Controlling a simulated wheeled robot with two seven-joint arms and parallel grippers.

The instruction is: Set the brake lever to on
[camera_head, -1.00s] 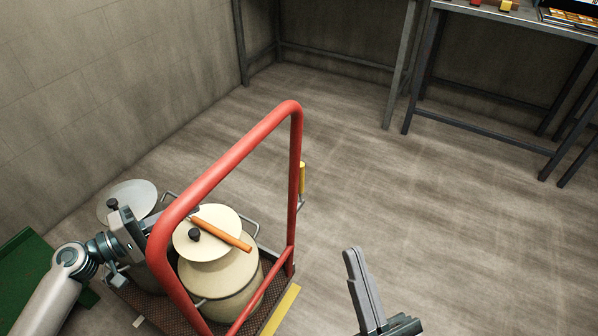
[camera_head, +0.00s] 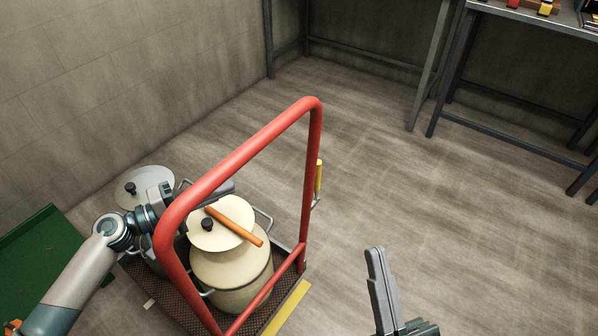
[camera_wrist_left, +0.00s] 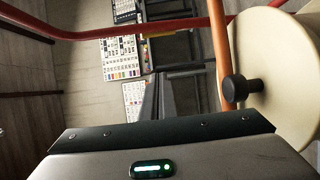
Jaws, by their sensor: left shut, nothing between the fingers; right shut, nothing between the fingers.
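A trolley with a red tubular handle frame (camera_head: 240,155) stands at lower left in the head view. An orange bar (camera_head: 234,226) slants over the lid of a cream can; it also shows upright in the left wrist view (camera_wrist_left: 222,60). Nothing marks which of these is the brake lever. My left gripper (camera_head: 228,188) is shut and empty, reaching past the red tube just above the orange bar, apart from it as far as I see. My right gripper (camera_head: 375,255) is shut and empty over the floor.
The cream can (camera_head: 232,275) and a grey-lidded can (camera_head: 146,184) stand on the trolley deck. A yellow strip (camera_head: 288,308) edges the deck. A green container (camera_head: 38,255) is at far left. A table (camera_head: 540,15) stands at back right. The middle floor is clear.

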